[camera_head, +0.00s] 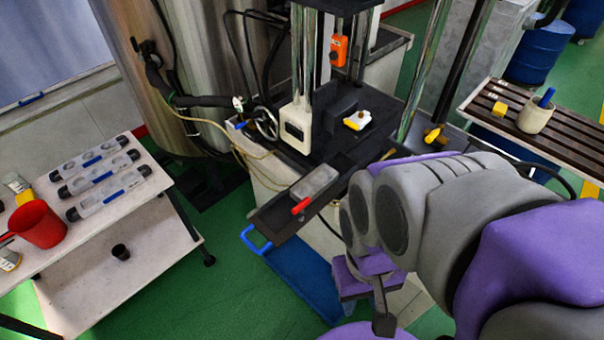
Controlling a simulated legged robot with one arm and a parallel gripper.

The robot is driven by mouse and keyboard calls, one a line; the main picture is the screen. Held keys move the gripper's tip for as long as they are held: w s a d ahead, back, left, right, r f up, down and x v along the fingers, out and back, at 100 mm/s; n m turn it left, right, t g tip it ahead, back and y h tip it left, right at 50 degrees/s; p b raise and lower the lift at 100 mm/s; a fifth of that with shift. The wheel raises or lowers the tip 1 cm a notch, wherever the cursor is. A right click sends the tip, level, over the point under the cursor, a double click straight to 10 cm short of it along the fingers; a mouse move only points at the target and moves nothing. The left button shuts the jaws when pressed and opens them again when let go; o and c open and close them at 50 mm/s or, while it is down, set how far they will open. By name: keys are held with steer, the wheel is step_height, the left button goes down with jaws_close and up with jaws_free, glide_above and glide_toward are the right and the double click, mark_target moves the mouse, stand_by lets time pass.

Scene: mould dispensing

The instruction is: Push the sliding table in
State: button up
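The sliding table (268,222) is a dark narrow plate that sticks out toward the lower left from the black press bed. A blue loop handle (257,241) is on its outer end. A grey mould (315,184) with a red handle (301,206) lies on the plate. My gripper (380,322) hangs at the lower middle, to the right of the blue handle and apart from it in the picture. My purple and grey arm hides part of it, and its finger opening does not show clearly. I see nothing held in it.
A white cart (170,215) on the left carries several grey moulds with blue handles (105,179) and a red cup (38,224). The press column (303,70) rises behind the sliding table. A slatted table (540,130) stands at the right. Green floor is open between the cart and press.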

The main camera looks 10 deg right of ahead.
steer(key=shift+o, duration=0.4)
steer(key=w+a+f+n+h, duration=0.1)
steer(key=w+a+f+h, duration=0.15)
steer(key=w, duration=0.35)
steer(key=w+a+f+n+h+p, duration=0.1)
steer(key=w+a+h, duration=0.25)
steer(key=w, duration=0.25)
steer(key=w+a+f+n+h, duration=0.1)
steer(key=w+a+f+h, duration=0.15)
steer(key=w, duration=0.35)
steer(key=a+f+n+t+h+p, duration=0.15)
steer(key=a+f+t, duration=0.35)
steer(key=a+f, duration=0.5)
steer(key=a+f+n+t+h, duration=0.25)
steer(key=a+f+t, duration=0.35)
steer(key=a, duration=0.7)
steer(key=b+x, duration=0.1)
steer(key=x, duration=1.6)
steer(key=shift+w+r, duration=0.15)
steer(key=shift+w, duration=0.05)
steer(key=shift+d+h, duration=0.1)
steer(key=shift+h, duration=0.15)
